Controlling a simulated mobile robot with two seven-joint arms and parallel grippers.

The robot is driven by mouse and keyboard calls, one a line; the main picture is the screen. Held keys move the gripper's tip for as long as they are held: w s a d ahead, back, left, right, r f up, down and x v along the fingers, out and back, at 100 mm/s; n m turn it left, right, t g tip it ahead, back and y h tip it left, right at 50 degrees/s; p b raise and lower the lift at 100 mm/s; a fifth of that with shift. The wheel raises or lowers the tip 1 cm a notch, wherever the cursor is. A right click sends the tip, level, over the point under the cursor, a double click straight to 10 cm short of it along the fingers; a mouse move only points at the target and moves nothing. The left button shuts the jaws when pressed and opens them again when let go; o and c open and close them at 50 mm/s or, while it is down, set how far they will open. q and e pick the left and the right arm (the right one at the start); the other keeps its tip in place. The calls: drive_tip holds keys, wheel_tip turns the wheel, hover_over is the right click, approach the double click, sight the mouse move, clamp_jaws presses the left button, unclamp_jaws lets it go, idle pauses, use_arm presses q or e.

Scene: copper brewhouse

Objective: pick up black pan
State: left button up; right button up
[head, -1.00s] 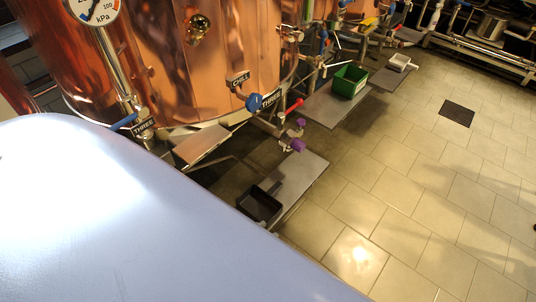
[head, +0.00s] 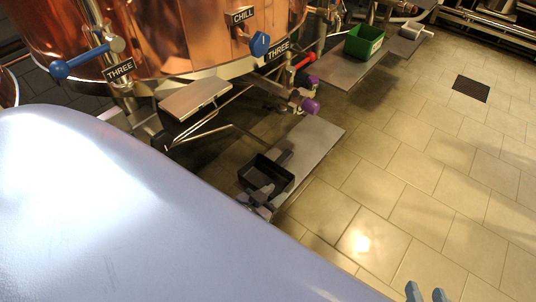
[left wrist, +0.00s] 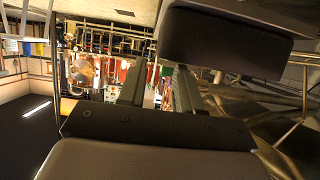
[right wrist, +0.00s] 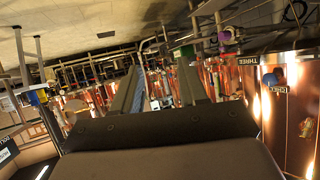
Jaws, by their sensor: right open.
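The black pan (head: 250,175) is a small, open, dark box on the grey plate low by the copper vessel. My left gripper (head: 261,193) is at the pan's near edge in the head view; I cannot tell whether it touches. In the left wrist view its two fingers (left wrist: 157,88) are apart, with background between them. A dark block (left wrist: 225,42) fills the upper right there; I cannot tell for certain whether it is the pan. My right gripper (head: 427,293) shows at the bottom edge of the head view, well right of the pan. Its fingers (right wrist: 160,88) are apart and empty.
The plate (head: 312,143) extends to the right behind the pan. Purple-handled valves (head: 309,105) and a step (head: 195,96) stand near it. A green bin (head: 364,42) is farther back. The tiled floor (head: 420,170) on the right is clear. My pale body covers the lower left.

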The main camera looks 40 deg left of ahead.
sight(285, 189)
use_arm(q)
drive_tip(key=b+x, duration=0.2)
drive_tip(key=x, duration=0.2)
drive_tip(key=shift+w+d+f, duration=0.15)
drive_tip(key=shift+w+d, duration=0.05)
drive_tip(key=shift+w, duration=0.35)
use_arm(e)
drive_tip(key=shift+w+a+f+m+y, duration=0.2)
drive_tip(key=shift+a+y, duration=0.1)
drive_tip(key=shift+a, duration=0.25)
drive_tip(key=shift+w+a+f+m+y, duration=0.15)
drive_tip(key=shift+a+y, duration=0.15)
drive_tip(key=shift+a, duration=0.2)
use_arm(q)
clamp_jaws()
